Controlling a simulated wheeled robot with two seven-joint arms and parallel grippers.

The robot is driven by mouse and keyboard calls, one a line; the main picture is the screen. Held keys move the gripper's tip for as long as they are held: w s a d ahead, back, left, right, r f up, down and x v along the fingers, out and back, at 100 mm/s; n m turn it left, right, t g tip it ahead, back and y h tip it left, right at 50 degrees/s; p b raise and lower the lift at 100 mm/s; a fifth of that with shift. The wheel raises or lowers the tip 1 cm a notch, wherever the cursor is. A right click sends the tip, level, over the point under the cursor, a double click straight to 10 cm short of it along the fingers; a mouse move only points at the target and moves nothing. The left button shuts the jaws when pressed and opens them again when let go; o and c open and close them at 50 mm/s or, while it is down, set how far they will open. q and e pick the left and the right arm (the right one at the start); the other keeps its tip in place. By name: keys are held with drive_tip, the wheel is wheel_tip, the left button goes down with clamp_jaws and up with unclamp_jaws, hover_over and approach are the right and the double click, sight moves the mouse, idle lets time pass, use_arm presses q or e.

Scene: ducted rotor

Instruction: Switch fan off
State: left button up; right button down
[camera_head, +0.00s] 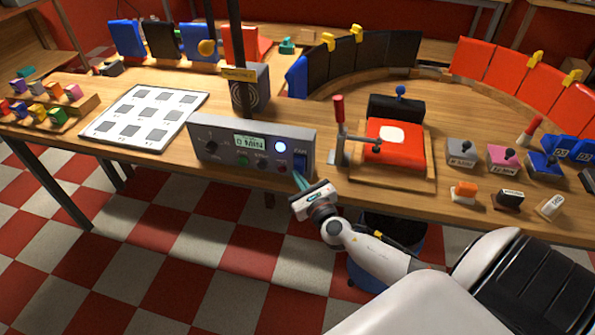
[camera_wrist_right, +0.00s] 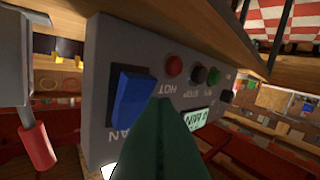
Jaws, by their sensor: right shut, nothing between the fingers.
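The grey control panel (camera_head: 225,140) hangs at the front edge of the wooden table. Its blue rocker switch (camera_head: 299,162), marked FAN, is at the panel's right end. In the right wrist view the panel appears upside down, with the blue switch (camera_wrist_right: 132,98) left of centre. A round light (camera_head: 280,146) above the switch glows bluish white. My right gripper (camera_head: 298,180) is in front of the panel, just below the switch. Its green fingers (camera_wrist_right: 170,125) are shut and empty, their tips beside the switch; I cannot tell whether they touch it. My left gripper is not in view.
The panel also has a display (camera_head: 250,142), a black knob (camera_head: 211,147) and small buttons. A red-handled lever (camera_head: 339,115) and an orange-red pad (camera_head: 394,145) stand to the right. A blue bin (camera_head: 372,272) is below the table, behind my right arm.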

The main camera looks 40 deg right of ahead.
drive_tip(key=shift+d, duration=0.1)
drive_tip(key=shift+w+d+f, duration=0.15)
drive_tip(key=shift+w+d, duration=0.05)
drive_tip(key=shift+w, duration=0.05)
drive_tip(key=shift+w+d+f+b, duration=0.2)
drive_tip(key=shift+w+d+b, duration=0.1)
drive_tip(key=shift+b, duration=0.25)
idle(0.7)
drive_tip(key=shift+s+a+r, duration=0.1)
drive_tip(key=shift+s, duration=0.05)
drive_tip(key=shift+s+a+r+p, duration=0.3)
drive_tip(key=shift+s+a+p, duration=0.15)
drive_tip(key=shift+a+p, duration=0.1)
idle(0.4)
drive_tip(key=s+a+r+p, duration=0.2)
drive_tip(key=s+a, duration=0.1)
drive_tip(key=shift+a+p, duration=0.2)
drive_tip(key=shift+p, duration=0.2)
